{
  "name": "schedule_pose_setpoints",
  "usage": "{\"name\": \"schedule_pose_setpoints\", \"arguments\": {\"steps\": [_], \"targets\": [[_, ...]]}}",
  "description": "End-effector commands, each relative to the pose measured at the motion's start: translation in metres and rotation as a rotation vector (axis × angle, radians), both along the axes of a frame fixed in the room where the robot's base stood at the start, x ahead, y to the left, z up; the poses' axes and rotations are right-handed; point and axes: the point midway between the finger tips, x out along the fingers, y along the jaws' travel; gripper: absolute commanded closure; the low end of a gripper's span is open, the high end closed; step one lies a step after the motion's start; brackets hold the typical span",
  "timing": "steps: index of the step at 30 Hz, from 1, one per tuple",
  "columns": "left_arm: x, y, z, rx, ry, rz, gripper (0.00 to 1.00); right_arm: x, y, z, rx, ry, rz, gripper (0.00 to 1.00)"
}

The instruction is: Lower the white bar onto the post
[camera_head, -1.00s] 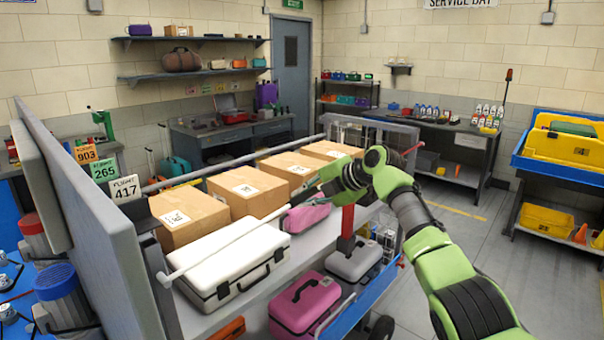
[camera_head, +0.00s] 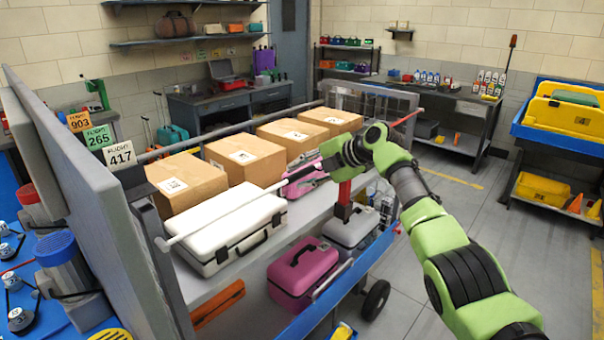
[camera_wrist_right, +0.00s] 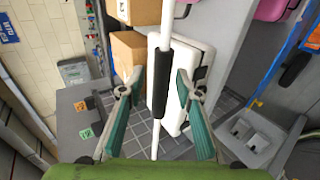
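The white bar (camera_head: 225,217) slants across the cart's front side, above the white case. Its near end is at the left, beside the case, and a red tip (camera_head: 408,117) shows past my gripper. My right gripper (camera_head: 345,158) is over the bar's middle. In the right wrist view the bar's black sleeve (camera_wrist_right: 163,82) lies between the teal fingers of my right gripper (camera_wrist_right: 159,72), with gaps visible at both sides. An upright red post (camera_head: 345,191) with a black lower part stands just below the gripper; I cannot tell if it is the named post. My left gripper is out of view.
The cart shelf (camera_head: 300,217) carries several cardboard boxes (camera_head: 248,157), the white case (camera_head: 228,228) and a pink bag (camera_head: 303,180). A magenta case (camera_head: 302,273) and a grey case (camera_head: 351,228) sit lower. Flight signs (camera_head: 121,154) stand at the left. The floor at right is clear.

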Motion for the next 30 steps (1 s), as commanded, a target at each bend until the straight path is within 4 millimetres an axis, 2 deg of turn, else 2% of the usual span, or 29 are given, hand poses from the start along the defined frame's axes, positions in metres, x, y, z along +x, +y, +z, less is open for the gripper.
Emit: {"name": "schedule_pose_setpoints", "arguments": {"steps": [5,11,30], "targets": [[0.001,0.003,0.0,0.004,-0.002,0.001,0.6,-0.001,0.0,0.0,0.0,0.001,0.002,0.69],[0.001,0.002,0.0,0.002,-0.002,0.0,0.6,-0.006,-0.008,0.006,0.0,0.0,0.001,0.69],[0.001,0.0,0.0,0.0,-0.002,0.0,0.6,-0.061,-0.072,0.061,0.0,0.0,-0.001,0.69]]}}
